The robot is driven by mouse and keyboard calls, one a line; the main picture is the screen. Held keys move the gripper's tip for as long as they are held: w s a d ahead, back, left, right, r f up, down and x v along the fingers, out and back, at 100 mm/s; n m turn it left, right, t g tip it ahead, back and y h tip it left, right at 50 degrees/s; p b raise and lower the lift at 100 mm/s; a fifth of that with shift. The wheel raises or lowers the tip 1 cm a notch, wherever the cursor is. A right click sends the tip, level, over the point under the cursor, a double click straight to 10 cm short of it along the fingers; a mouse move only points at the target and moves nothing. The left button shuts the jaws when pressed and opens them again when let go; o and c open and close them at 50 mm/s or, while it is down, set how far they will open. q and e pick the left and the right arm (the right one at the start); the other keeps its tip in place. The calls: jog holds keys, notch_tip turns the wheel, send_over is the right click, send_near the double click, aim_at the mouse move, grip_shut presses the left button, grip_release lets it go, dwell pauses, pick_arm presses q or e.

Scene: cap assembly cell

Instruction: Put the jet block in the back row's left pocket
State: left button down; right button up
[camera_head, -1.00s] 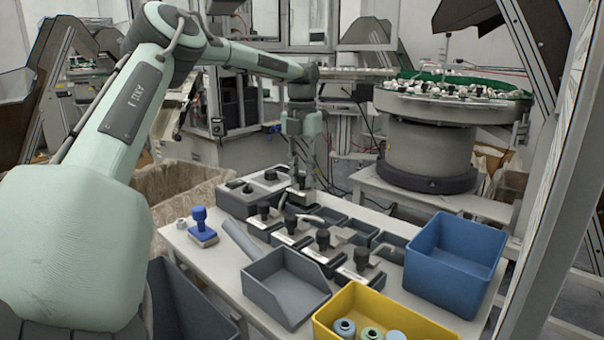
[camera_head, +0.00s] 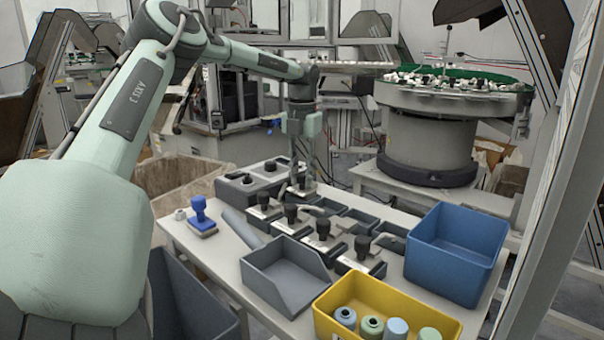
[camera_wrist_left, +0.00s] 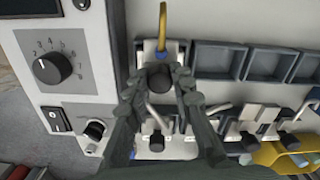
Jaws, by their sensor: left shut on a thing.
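My left gripper (camera_head: 298,188) points down at the far left end of the fixture rows on the table. In the left wrist view its fingers (camera_wrist_left: 160,84) are closed around a dark, round-topped piece (camera_wrist_left: 159,77), which looks like the jet block. The piece sits over the left end of the back row, and the fingers hide its lower part, so I cannot tell whether it rests in the left pocket. Dark open pockets (camera_wrist_left: 214,60) of the back row lie to its right. My right gripper is not in view.
Clamps with black knobs (camera_head: 322,230) line the front row. A control box with a dial (camera_wrist_left: 52,68) stands close left of the gripper. A grey tray (camera_head: 262,290), blue bin (camera_head: 418,262), yellow bin (camera_head: 345,292) and blue stamp (camera_head: 202,222) stand around.

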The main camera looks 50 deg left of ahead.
pick_arm(q)
jog(key=shift+f, duration=0.2)
jog(key=c, duration=1.3)
grip_release()
jog(key=shift+o, duration=0.2)
jog(key=shift+f, duration=0.1)
notch_tip(320, 180, up, 12)
